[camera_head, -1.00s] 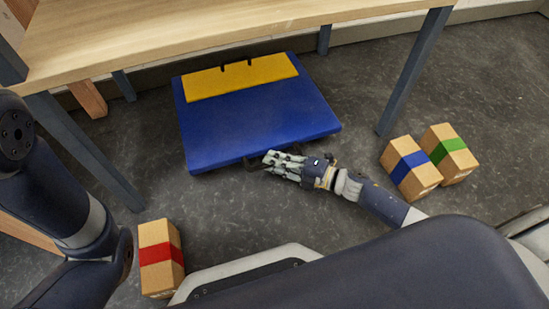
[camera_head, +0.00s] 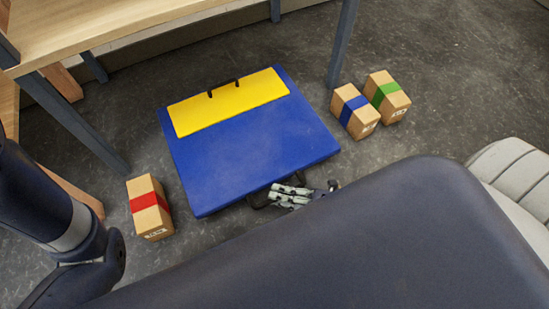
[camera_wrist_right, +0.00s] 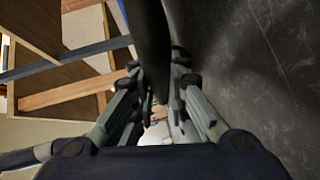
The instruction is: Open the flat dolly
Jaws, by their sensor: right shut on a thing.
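The flat dolly (camera_head: 235,150) is a blue slab on the floor with a yellow panel (camera_head: 225,105) across its far part and a small black handle on that panel. A dark handle (camera_head: 257,201) sticks out from its near edge. My right gripper (camera_head: 280,192) is at this near edge, shut on the handle. In the right wrist view a dark bar (camera_wrist_right: 150,40) runs between the fingers of the right gripper (camera_wrist_right: 155,100). My body hides most of the right arm. My left arm shows at the left, but its gripper is out of view.
A wooden table (camera_head: 110,28) on grey legs stands behind the dolly. A box with a red band (camera_head: 150,207) is left of the dolly. Boxes with a blue band (camera_head: 355,110) and a green band (camera_head: 386,96) stand to its right. Open floor lies farther right.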

